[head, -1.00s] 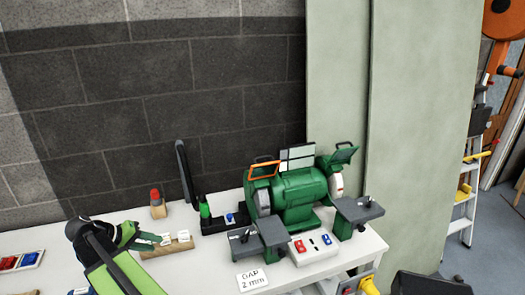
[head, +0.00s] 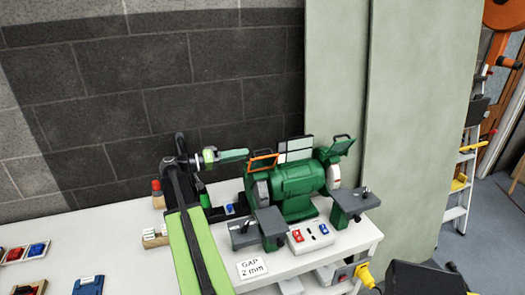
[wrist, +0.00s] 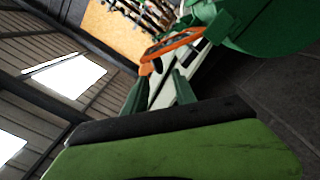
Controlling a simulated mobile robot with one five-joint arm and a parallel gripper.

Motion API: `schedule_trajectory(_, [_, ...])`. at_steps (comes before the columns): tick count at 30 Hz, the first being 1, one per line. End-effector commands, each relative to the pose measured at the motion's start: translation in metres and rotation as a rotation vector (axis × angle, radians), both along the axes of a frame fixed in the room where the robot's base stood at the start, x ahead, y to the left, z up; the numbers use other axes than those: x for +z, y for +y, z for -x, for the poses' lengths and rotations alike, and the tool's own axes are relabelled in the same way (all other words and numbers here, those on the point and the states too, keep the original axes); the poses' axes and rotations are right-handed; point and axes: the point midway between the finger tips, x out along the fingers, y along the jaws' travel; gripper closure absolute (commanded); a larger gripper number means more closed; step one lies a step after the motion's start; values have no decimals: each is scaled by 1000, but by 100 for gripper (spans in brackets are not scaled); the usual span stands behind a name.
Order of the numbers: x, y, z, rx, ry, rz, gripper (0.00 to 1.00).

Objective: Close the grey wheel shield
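The green bench grinder (head: 298,181) stands on the white bench. Its left wheel (head: 261,189) is grey. Above that wheel, the shield with an orange frame (head: 264,161) is tilted up. My gripper (head: 247,154) is just left of the orange frame, at about its height, pointing right. In the wrist view the two green fingers (wrist: 160,75) are apart with nothing held between them. The orange frame (wrist: 172,44) shows just beyond the fingertips; contact cannot be told.
The right, paler wheel (head: 334,174) has its own raised green shield (head: 341,145). Tool rests (head: 353,204) stand in front. A switch box (head: 311,237) and a "GAP 2 mm" card (head: 252,268) lie nearer. The block wall is behind.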

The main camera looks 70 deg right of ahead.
Motion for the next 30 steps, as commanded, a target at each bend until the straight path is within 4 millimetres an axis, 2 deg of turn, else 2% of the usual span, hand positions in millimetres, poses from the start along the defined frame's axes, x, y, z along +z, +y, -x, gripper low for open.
schedule_trajectory(3, [0, -19, 25, -4, 0, 0, 68])
schedule_trajectory(9, [0, -43, 54, -2, 0, -1, 68])
schedule_trajectory(15, [0, -53, 66, 0, 0, -2, 68])
schedule_trajectory(22, [0, -54, 66, 1, 0, -1, 68])
schedule_trajectory(23, [0, -54, 66, 1, 0, -1, 69])
schedule_trajectory(30, [0, -54, 66, 1, -1, -2, 100])
